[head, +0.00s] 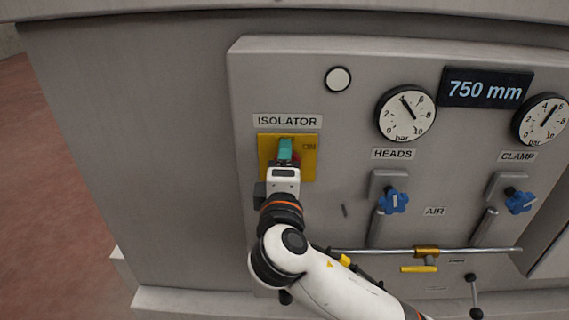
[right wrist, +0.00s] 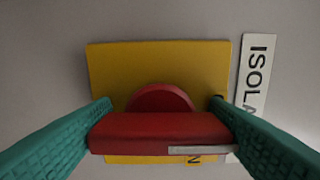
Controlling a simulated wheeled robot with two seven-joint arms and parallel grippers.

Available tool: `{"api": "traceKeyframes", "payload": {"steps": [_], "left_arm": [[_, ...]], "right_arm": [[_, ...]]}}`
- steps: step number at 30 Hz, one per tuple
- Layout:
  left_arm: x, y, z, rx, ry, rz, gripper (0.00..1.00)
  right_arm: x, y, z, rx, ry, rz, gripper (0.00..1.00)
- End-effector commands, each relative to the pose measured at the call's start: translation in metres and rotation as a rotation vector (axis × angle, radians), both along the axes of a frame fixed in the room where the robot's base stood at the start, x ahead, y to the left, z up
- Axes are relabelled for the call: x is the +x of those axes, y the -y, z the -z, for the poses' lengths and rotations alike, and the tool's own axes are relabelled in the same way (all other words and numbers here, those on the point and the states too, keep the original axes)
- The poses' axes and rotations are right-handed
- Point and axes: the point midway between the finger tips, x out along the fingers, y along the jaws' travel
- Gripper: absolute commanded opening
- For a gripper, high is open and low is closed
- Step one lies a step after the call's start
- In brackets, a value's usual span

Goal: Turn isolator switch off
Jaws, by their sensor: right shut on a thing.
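The isolator switch has a yellow plate (head: 307,168) under the ISOLATOR label (head: 287,121). My right gripper (head: 285,150) is at the plate, its teal fingers covering most of the switch. In the right wrist view, the red handle (right wrist: 160,134) lies between the two teal fingers, which are shut on its ends. The handle's long side runs parallel to the direction toward the label, with a pale mark at the label end. A red round hub (right wrist: 160,98) shows behind it. Part of the ON marking (head: 309,147) shows on the plate. My left gripper is out of view.
To the right are two gauges (head: 405,112), blue HEADS (head: 394,201) and CLAMP (head: 520,201) valve knobs and a display (head: 486,88). A horizontal bar with a yellow-handled valve (head: 418,268) runs below. Panel left of the switch is bare.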

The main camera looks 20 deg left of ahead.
Motion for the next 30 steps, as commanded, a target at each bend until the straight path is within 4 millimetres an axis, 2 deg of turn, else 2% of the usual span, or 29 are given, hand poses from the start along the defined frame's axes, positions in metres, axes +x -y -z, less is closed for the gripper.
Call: {"api": "traceKeyframes", "payload": {"steps": [18,19,22,30], "left_arm": [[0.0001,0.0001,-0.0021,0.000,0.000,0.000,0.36],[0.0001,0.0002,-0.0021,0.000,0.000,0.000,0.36],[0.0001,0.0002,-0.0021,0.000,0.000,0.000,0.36],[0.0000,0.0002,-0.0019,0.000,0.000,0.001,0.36]], "right_arm": [[-0.0001,-0.0001,0.0017,-0.043,0.010,0.000,0.46],[-0.0001,-0.0001,0.0017,-0.042,0.010,0.000,0.73],[-0.0001,-0.0001,0.0015,-0.041,0.010,0.000,0.90],[-0.0005,0.0000,0.0009,-0.039,0.010,0.000,0.90]]}}
